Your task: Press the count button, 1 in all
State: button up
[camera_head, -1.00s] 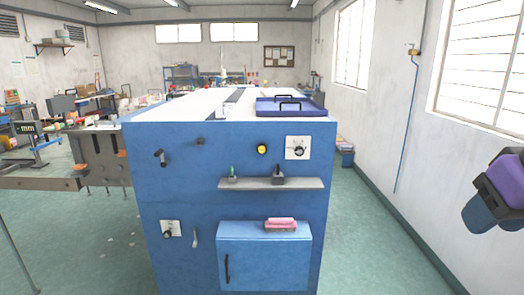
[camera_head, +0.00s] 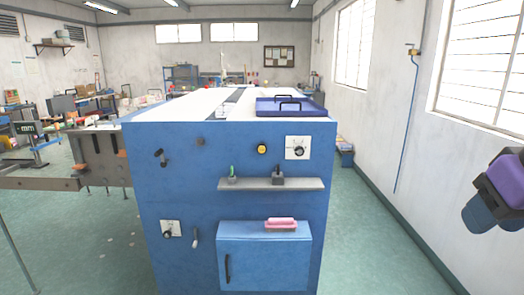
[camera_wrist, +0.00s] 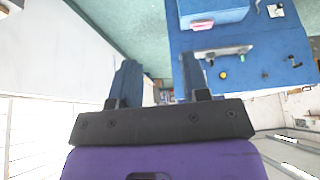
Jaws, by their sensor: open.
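The yellow round button (camera_head: 262,149) sits on the upper front face of the blue machine cabinet (camera_head: 180,255), left of a white plate with a dark dial (camera_head: 298,148). No label on it can be read. In the wrist view the same yellow button (camera_wrist: 223,75) shows to the right of the fingers, on the cabinet face seen upside down. My gripper (camera_wrist: 158,82) is open and empty, its two dark fingers apart. It is well away from the cabinet. In the head view only my purple and dark arm part shows at the right edge.
A grey shelf (camera_head: 300,184) juts out below the button, with a green-topped item and a dark item on it. Below is a blue box (camera_head: 265,262) with a pink block (camera_head: 281,223) on top. A blue tray (camera_head: 290,108) lies on the cabinet top.

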jog(key=shift+c, duration=0.2)
grip_shut()
dwell(1.4)
